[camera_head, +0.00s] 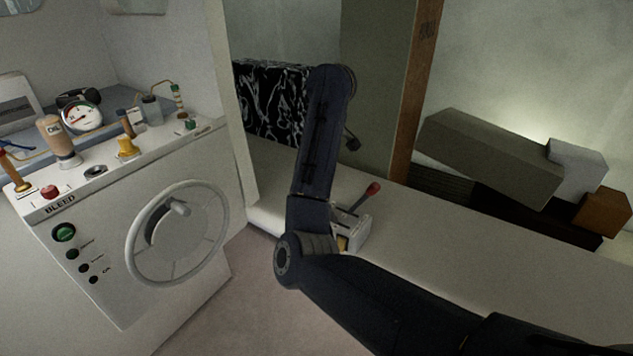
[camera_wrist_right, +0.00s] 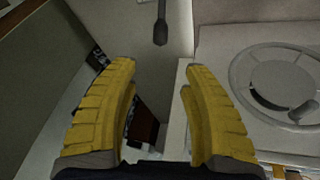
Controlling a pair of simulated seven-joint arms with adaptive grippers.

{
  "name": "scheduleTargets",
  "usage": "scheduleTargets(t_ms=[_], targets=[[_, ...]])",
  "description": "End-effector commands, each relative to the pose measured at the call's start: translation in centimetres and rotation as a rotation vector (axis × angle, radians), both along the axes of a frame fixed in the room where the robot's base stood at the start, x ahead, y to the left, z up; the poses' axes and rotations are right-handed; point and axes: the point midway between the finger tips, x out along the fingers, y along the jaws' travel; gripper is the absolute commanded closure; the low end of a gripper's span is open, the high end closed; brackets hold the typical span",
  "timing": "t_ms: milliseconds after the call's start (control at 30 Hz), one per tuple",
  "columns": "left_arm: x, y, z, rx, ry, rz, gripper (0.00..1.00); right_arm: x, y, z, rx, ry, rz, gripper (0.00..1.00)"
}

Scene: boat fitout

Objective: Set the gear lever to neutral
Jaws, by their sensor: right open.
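A lever with a red knob (camera_head: 372,189) leans up and right from a small pale box (camera_head: 353,230) on the bench, partly hidden by my right arm. A second lever with a dark grip (camera_head: 352,143) shows just right of my arm. A dark-gripped lever (camera_wrist_right: 160,32) also shows in the right wrist view, beyond the fingertips and apart from them. No readable label shows which is the gear lever. My right gripper (camera_wrist_right: 160,70) is open and empty, its yellow fingers spread. In the head view its fingers are hidden. My left gripper is not in view.
A white console (camera_head: 100,215) with a round wheel (camera_head: 140,268) stands at the left, with several bottles, knobs and a gauge (camera_head: 81,117) on top. A wooden post (camera_head: 413,85) and grey boxes (camera_head: 490,155) stand at the right. The pale bench (camera_head: 470,250) is mostly clear.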

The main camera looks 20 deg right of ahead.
Motion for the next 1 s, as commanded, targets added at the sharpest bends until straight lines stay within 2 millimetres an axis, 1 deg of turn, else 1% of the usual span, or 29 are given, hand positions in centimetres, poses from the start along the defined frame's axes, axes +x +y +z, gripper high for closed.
scheduleTargets(t_ms=[167,500,700,833,1000], targets=[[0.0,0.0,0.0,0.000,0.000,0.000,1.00,0.8,-0.2,-2.3,-0.005,0.007,0.000,0.53],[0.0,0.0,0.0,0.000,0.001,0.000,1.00,3.4,-0.4,-8.0,-0.005,0.008,-0.001,0.53],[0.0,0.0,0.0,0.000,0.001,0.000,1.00,4.9,-0.3,-11.1,-0.002,0.006,-0.001,0.53],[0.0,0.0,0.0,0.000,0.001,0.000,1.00,5.6,-0.4,-12.8,-0.002,0.006,-0.001,0.53],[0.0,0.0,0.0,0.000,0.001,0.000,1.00,6.4,-0.3,-14.3,-0.002,0.004,0.000,0.53]])
